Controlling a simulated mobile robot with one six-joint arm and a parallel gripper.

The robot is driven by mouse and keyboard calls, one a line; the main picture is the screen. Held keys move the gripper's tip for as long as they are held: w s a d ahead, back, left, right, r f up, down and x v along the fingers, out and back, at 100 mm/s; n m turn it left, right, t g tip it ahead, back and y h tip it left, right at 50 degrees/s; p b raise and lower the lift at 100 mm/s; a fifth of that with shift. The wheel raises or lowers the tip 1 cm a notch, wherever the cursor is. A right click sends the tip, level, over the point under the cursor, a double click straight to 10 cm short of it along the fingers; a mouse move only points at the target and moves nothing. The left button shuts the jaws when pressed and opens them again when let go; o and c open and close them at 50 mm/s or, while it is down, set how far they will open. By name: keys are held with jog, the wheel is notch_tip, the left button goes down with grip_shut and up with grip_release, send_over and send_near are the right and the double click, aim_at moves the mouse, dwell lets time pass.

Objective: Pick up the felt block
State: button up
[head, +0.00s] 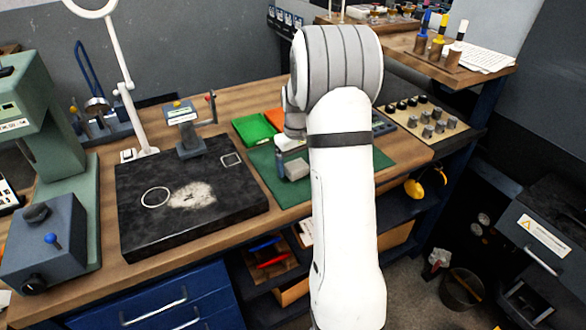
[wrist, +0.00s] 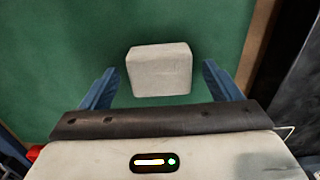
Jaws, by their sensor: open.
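The felt block is a light grey block with rounded edges. In the wrist view the felt block (wrist: 159,70) lies on a green mat (wrist: 60,60), between and slightly ahead of the two blue fingers of my gripper (wrist: 162,82). The fingers are apart, with a gap on each side of the block. In the head view the felt block (head: 295,169) shows on the green mat (head: 268,172), just left of my white arm. My arm hides most of my gripper and part of the mat there.
A black surface plate (head: 140,225) with a white ring and a pale patch lies left of the mat. A green tray (head: 253,129) and an orange tray (head: 273,119) stand behind the mat. A board with several small cylinders (head: 425,122) is at the right.

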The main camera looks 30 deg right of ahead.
jog(key=shift+f, duration=0.55)
jog(key=c, duration=1.1)
